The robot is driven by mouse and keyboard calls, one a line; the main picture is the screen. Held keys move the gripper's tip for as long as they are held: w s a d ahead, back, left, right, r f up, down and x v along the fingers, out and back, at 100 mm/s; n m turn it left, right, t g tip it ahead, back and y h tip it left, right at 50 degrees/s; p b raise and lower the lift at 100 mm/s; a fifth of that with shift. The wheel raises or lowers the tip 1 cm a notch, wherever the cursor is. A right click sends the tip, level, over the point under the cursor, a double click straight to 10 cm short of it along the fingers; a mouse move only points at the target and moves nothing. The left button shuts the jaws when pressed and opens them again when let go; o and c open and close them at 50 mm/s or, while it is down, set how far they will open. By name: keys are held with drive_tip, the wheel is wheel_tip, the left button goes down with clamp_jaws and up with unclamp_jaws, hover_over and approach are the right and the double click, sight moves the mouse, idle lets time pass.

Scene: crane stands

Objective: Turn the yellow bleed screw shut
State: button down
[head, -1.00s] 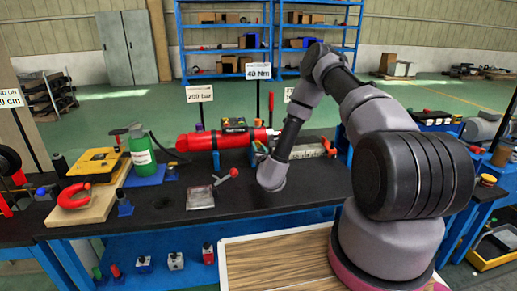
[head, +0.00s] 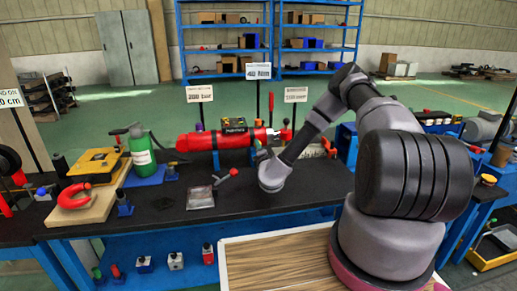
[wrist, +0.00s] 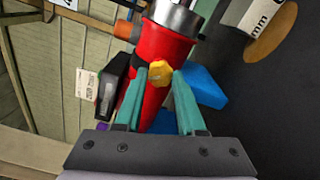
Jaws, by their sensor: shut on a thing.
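The yellow bleed screw (wrist: 160,73) sits on the side of the red cylinder (wrist: 162,48) in the wrist view. My gripper (wrist: 159,80) has its two teal fingers on either side of the screw and is shut on it. In the head view the red cylinder (head: 222,140) lies across the back of the black bench. There my wrist hangs in front of its right end, and the screw is too small to make out.
A blue support (wrist: 203,88) stands beside the cylinder. On the bench (head: 325,182) a red-handled lever (head: 228,176) lies left of my wrist. Sign posts stand behind the cylinder.

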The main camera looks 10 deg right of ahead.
drive_tip(key=m, duration=0.6)
drive_tip(key=shift+m, duration=0.3)
idle(0.4)
drive_tip(key=c, duration=0.5)
unclamp_jaws()
drive_tip(key=s, duration=1.1)
